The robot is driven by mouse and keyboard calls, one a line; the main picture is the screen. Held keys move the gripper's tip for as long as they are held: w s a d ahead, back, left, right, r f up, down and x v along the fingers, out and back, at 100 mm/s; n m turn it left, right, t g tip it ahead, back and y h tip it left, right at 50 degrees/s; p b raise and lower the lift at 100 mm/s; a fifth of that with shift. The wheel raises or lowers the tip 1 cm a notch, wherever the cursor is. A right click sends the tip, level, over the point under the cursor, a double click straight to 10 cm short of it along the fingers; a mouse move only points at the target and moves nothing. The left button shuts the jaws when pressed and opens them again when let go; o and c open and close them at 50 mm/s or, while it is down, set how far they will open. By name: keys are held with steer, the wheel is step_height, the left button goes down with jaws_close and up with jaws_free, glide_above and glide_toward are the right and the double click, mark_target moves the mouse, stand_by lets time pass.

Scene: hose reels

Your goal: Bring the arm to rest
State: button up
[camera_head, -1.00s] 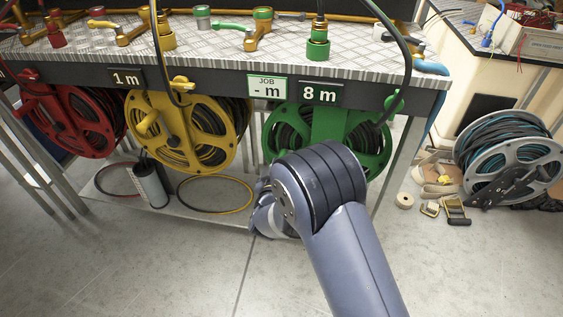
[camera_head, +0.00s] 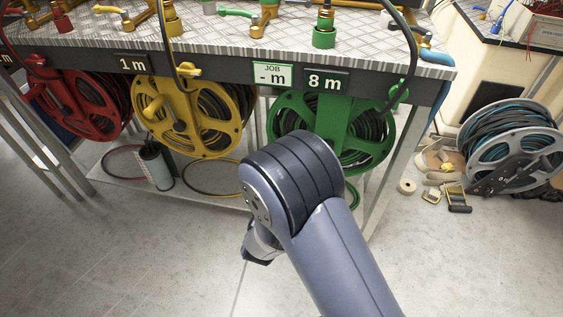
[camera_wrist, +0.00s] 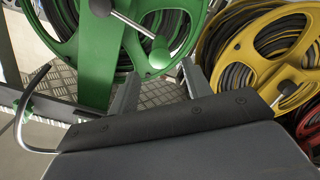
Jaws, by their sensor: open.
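My arm (camera_head: 335,255) reaches up from the bottom of the head view, its blue-grey elbow in front of the green reel (camera_head: 292,140). The wrist end shows low on the left of the elbow, over the floor; the fingers are mostly hidden there. In the wrist view my gripper (camera_wrist: 160,92) has two grey fingers standing apart with nothing between them. Beyond them are the green reel (camera_wrist: 92,60), upper left, and the yellow reel (camera_wrist: 218,52), upper right. The fingers appear clear of both reels.
The metal-topped bench (camera_head: 100,40) carries valves and has a red reel (camera_head: 60,105) and a yellow reel below. A low shelf holds a grey cylinder (camera_head: 155,165). A grey reel (camera_head: 500,150), straps and a tape roll (camera_head: 407,186) lie right. Front floor is clear.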

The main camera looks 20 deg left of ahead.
steer(key=shift+s, duration=0.2)
steer(key=b+x, duration=0.2)
steer(key=x, duration=0.8)
steer(key=shift+d+f, duration=0.1)
steer(key=shift+d, duration=0.05)
steer(key=shift+w+r, duration=0.2)
steer(key=shift+w, duration=0.3)
steer(key=shift+r, duration=0.15)
